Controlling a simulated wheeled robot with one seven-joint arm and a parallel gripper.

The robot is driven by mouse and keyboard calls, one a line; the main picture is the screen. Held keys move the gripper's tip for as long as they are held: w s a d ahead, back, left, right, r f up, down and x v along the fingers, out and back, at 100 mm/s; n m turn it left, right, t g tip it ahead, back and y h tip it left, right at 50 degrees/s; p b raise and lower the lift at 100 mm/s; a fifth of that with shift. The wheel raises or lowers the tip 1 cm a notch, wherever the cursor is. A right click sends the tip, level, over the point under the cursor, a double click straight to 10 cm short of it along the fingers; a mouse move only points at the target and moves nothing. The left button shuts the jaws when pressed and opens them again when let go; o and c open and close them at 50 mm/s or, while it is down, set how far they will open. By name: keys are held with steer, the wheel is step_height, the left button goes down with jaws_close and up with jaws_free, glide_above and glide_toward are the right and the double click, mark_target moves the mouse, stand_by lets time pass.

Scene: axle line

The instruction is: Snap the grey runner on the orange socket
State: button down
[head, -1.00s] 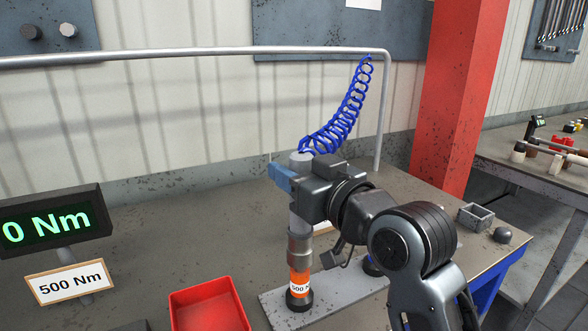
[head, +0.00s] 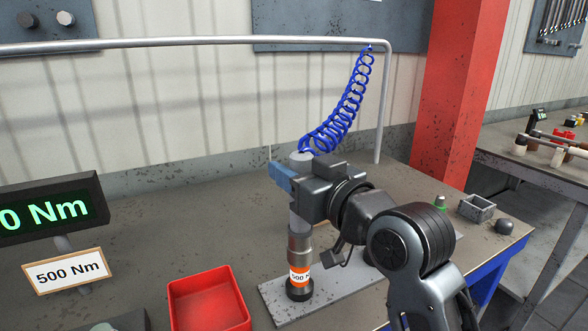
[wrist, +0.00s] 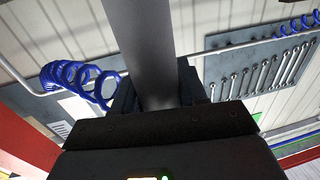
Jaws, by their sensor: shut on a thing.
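The grey runner (head: 300,243) is an upright cylinder with a wider metal collar at its lower end. My gripper (head: 298,182) is shut on its upper part. In the wrist view the runner's grey shaft (wrist: 143,45) stands between the dark jaws (wrist: 155,97). The orange socket (head: 299,275) is directly under the collar, upright, with a white "500" label and a dark foot on the grey plate (head: 273,301). The collar meets the top of the orange band. I cannot tell whether they are locked together.
A blue coiled hose (head: 338,128) runs from the runner's top to the overhead pipe (head: 200,42). A red tray (head: 208,302) is left of the plate. A "500 Nm" sign (head: 70,271) and display (head: 50,213) stand left. A small grey box (head: 477,209) is at right.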

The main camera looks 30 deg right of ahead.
steer(key=c, duration=0.6)
jaws_free()
steer(key=shift+o, duration=0.4)
steer(key=shift+f, duration=0.15)
steer(key=s+d+b, duration=0.1)
steer(key=s, duration=0.6)
steer(key=shift+s, duration=0.35)
steer(key=shift+d, duration=0.1)
